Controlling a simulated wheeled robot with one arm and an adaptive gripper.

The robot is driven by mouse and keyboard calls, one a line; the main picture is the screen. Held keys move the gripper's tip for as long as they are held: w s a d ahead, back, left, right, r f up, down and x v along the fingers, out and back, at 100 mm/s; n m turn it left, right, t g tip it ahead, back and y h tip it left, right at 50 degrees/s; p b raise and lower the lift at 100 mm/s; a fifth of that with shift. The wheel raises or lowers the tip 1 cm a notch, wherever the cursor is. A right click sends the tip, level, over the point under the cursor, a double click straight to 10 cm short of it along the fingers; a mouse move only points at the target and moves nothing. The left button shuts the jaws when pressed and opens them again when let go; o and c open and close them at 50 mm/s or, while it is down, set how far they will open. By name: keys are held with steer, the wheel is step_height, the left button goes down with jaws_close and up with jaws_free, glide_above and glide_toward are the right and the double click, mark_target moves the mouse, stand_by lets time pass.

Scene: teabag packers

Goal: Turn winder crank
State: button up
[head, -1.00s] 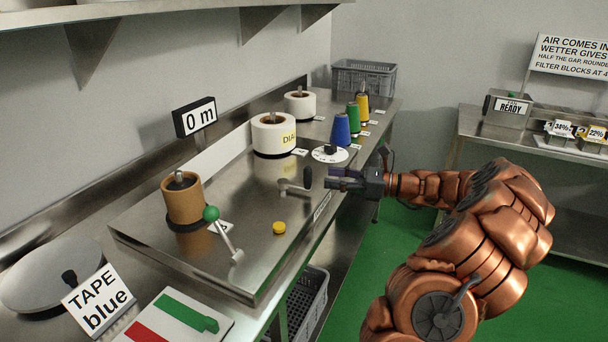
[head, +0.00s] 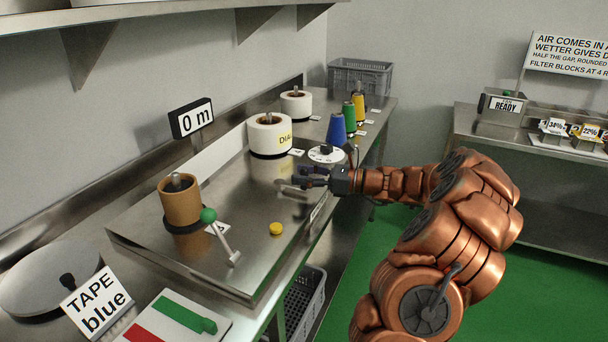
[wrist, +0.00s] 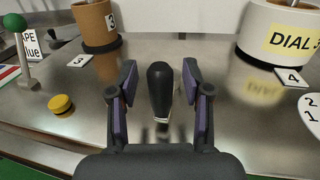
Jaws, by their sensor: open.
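The winder crank shows as a metal arm (head: 290,187) on the steel deck. Its upright black handle (wrist: 160,88) is in the middle of the wrist view, and in the head view my gripper hides it. My gripper (head: 305,177) is at the crank, reaching in from the right. In the wrist view it is open, with one purple-padded finger on each side of the handle. Gaps show between the handle and both fingers. A display (head: 192,118) reads 0 m. A brown spool (head: 180,202) stands on the deck.
A green-knobbed lever (head: 221,238) and a yellow button (head: 276,229) sit left of the crank. A white roll (head: 270,137), a white numbered dial (head: 326,155) and a blue cone (head: 337,130) stand behind. The deck between button and crank is clear.

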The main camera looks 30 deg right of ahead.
jaws_close()
stand_by(0.7)
